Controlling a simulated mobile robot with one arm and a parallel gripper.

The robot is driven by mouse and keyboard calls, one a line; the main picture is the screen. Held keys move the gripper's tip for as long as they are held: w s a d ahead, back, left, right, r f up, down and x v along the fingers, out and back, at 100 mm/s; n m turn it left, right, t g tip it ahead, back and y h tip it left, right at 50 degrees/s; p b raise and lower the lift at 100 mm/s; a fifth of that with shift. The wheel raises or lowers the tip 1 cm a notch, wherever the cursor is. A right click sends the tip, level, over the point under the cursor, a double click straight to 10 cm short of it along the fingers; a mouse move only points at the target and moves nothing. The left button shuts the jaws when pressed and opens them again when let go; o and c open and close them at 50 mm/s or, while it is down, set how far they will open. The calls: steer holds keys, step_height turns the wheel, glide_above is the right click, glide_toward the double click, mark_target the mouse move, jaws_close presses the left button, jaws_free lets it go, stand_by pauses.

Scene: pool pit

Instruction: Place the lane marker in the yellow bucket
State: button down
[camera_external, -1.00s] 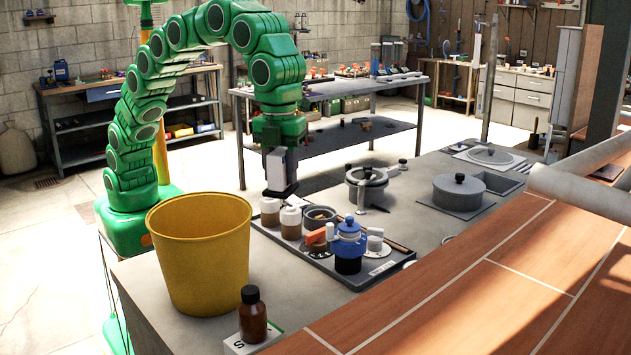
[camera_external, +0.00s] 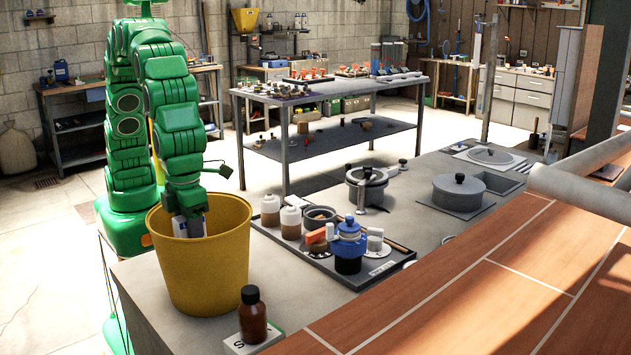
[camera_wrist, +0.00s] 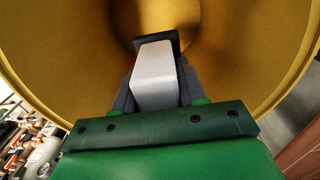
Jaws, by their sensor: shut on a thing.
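The yellow bucket (camera_external: 200,265) stands upright on the left end of the grey counter. My gripper (camera_external: 190,222) points down inside the bucket's mouth, below the rim; the front wall hides its lower end. In the wrist view, my gripper (camera_wrist: 157,92) is shut on a pale grey block with a dark end, which I take to be the lane marker (camera_wrist: 155,70). The yellow inner wall (camera_wrist: 240,50) surrounds it. The block appears apart from the wall; I cannot tell whether its far end touches the bottom.
A brown bottle (camera_external: 252,315) stands close to the bucket's front right. A dark tray (camera_external: 300,258) with jars and a blue-topped pot (camera_external: 348,245) lies to the right. Grey pots (camera_external: 459,193) stand farther along the counter.

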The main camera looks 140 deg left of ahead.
steer(key=shift+s+d+f, duration=0.15)
steer(key=shift+d+f, duration=0.05)
steer(key=shift+f, duration=0.35)
step_height(320, 180, down, 10)
steer(key=shift+r, duration=0.15)
steer(key=c, duration=0.6)
jaws_free()
steer(key=shift+c, duration=0.2)
step_height(320, 180, up, 10)
steer(key=shift+r, duration=1)
